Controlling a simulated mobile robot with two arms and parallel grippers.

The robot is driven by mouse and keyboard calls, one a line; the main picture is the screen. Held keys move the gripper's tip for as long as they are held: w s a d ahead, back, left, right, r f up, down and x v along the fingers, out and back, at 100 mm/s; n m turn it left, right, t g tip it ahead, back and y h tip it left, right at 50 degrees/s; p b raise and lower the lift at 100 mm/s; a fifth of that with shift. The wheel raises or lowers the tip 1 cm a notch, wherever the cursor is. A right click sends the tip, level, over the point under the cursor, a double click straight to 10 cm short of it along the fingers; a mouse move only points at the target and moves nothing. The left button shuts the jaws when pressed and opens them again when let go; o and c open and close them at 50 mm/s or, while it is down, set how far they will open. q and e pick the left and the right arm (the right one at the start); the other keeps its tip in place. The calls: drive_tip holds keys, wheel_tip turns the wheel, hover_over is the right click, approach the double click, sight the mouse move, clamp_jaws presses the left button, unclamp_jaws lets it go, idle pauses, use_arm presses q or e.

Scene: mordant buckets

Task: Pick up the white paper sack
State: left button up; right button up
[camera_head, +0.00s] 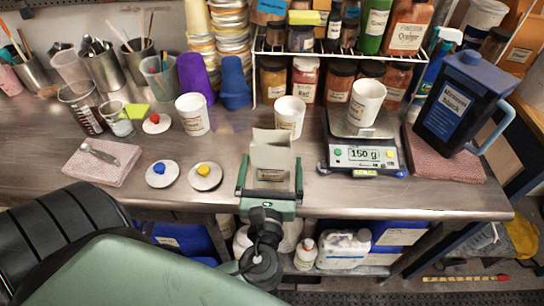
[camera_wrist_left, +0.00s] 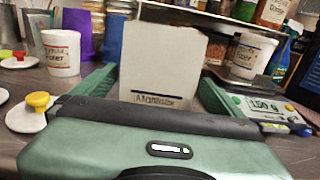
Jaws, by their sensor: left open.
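The white paper sack (camera_head: 271,152) stands upright near the front edge of the steel bench, with its top open and a small dark-lettered label low on its front. In the left wrist view the sack (camera_wrist_left: 163,55) fills the middle, straight ahead. My left gripper (camera_head: 271,172) is open, with one green finger on each side of the sack. In the left wrist view a gap shows between the left finger and the sack; I cannot tell whether the right finger touches it. The sack's base is partly hidden by the gripper body. My right gripper is not in view.
A scale (camera_head: 362,156) reading 150 g, with a white tub (camera_head: 366,102) on it, stands close right. Another white tub (camera_head: 289,117) is just behind the sack. Lids with yellow (camera_head: 205,177) and blue (camera_head: 161,174) knobs lie left. A black jug (camera_head: 461,105) stands far right.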

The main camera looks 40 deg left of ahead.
use_arm(q)
drive_tip(key=p+x, duration=0.1)
drive_tip(key=x, duration=0.4)
drive_tip(key=shift+a+r+p, duration=0.1)
drive_tip(key=shift+p, duration=0.2)
drive_tip(key=shift+w+a, duration=0.3)
drive_tip(key=shift+w, duration=0.15)
drive_tip(key=c, duration=1.6)
